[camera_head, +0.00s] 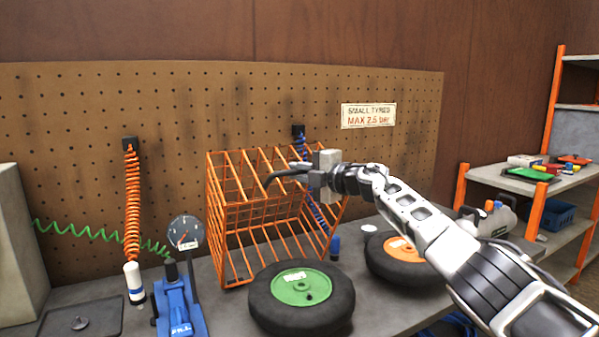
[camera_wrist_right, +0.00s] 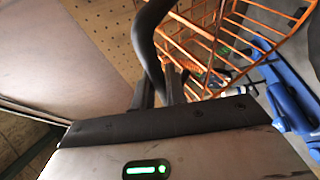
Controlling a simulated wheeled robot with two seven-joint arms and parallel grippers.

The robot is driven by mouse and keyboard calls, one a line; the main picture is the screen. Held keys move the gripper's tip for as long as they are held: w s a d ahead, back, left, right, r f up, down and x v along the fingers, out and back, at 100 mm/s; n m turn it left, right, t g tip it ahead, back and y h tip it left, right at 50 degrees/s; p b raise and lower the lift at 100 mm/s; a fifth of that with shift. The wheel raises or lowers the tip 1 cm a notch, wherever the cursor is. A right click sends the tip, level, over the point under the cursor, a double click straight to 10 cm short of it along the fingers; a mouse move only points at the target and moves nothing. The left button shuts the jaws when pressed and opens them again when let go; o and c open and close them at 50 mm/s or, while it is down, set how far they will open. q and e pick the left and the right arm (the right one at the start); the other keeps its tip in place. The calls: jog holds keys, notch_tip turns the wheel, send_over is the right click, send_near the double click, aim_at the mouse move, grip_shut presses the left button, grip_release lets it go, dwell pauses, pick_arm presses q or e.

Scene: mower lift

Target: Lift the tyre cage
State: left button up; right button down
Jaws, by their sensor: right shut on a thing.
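The orange wire tyre cage (camera_head: 262,198) stands over the back of the bench in the head view, its slanted bars open enough to see the pegboard through. A black curved handle (camera_head: 278,177) is at its upper right. My right gripper (camera_head: 312,176) is shut on this handle. In the right wrist view the black handle (camera_wrist_right: 144,45) runs down between the fingers of my right gripper (camera_wrist_right: 160,88), with the orange cage (camera_wrist_right: 205,45) beyond. I cannot tell whether the cage's lower edge touches the bench. My left gripper is not in view.
A green-hubbed tyre (camera_head: 300,297) lies before the cage, and an orange-hubbed tyre (camera_head: 398,262) lies to its right. A blue pump with a gauge (camera_head: 180,300) stands at front left. An orange coiled hose (camera_head: 132,205) hangs on the pegboard. A shelf unit (camera_head: 520,182) stands at right.

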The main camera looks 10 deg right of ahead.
jog(key=shift+f, duration=0.1)
jog(key=c, duration=1.4)
grip_release()
jog(key=shift+c, duration=0.2)
jog(key=shift+d, duration=0.1)
jog(key=shift+s+d, duration=0.35)
jog(key=b+v, duration=0.2)
jog(key=v, duration=1.2)
jog(key=shift+s, duration=0.45)
jog(key=shift+d, duration=0.1)
jog(key=shift+c, duration=0.3)
